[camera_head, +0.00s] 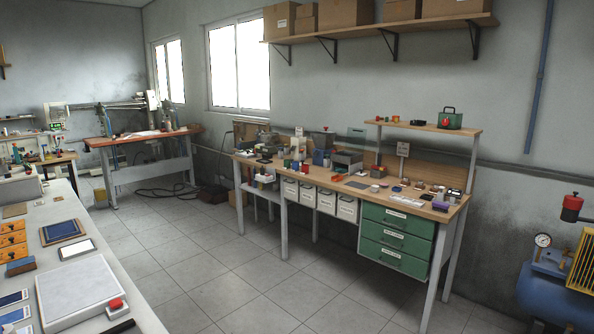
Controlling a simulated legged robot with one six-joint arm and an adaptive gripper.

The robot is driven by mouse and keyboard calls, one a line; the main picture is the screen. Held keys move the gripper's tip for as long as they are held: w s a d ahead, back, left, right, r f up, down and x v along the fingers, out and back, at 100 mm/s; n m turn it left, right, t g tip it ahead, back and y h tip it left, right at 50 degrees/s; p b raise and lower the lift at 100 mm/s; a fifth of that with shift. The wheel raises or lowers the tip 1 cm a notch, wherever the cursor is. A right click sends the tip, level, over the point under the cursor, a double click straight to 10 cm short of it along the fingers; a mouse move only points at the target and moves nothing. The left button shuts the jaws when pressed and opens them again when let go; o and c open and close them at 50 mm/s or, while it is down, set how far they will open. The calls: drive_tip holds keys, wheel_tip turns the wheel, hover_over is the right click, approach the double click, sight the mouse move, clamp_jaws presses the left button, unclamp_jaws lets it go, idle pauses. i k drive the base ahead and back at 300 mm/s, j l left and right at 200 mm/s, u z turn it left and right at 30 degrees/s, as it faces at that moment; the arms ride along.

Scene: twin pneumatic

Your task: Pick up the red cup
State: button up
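A small red object (304,168) stands on the wooden top of the workbench (345,190) in the middle of the room. It looks like the red cup, but it is too small to be sure. My gripper is not in view.
White bins (326,199) and green drawers (396,237) hang under the workbench. A long white table (95,265) runs along the left. A blue compressor tank (545,290) stands at the lower right. The tiled floor (225,285) between them is clear.

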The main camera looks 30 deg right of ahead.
sight(304, 167)
drive_tip(key=i+l+z, duration=0.1)
drive_tip(key=l, duration=0.35)
drive_tip(key=i+l+z, duration=0.1)
drive_tip(key=i+l, duration=0.2)
drive_tip(key=i+l+z, duration=0.15)
drive_tip(key=l, duration=0.35)
drive_tip(key=i+l+z, duration=0.1)
drive_tip(key=i+l, duration=0.2)
drive_tip(key=i+l+u, duration=0.1)
drive_tip(key=i, duration=0.4)
drive_tip(key=i+l+u, duration=0.15)
drive_tip(key=i, duration=0.3)
drive_tip(key=i+l+u, duration=0.1)
drive_tip(key=i+l, duration=0.25)
drive_tip(key=i, duration=0.15)
drive_tip(key=i+z, duration=0.15)
drive_tip(key=i, duration=0.35)
drive_tip(key=i+j+z, duration=0.15)
drive_tip(key=i, duration=0.35)
drive_tip(key=i+j+z, duration=0.1)
drive_tip(key=i, duration=0.35)
drive_tip(key=i+l+z, duration=0.1)
drive_tip(key=i, duration=0.8)
drive_tip(key=i+l+z, duration=0.15)
drive_tip(key=i, duration=0.75)
drive_tip(key=l, duration=0.1)
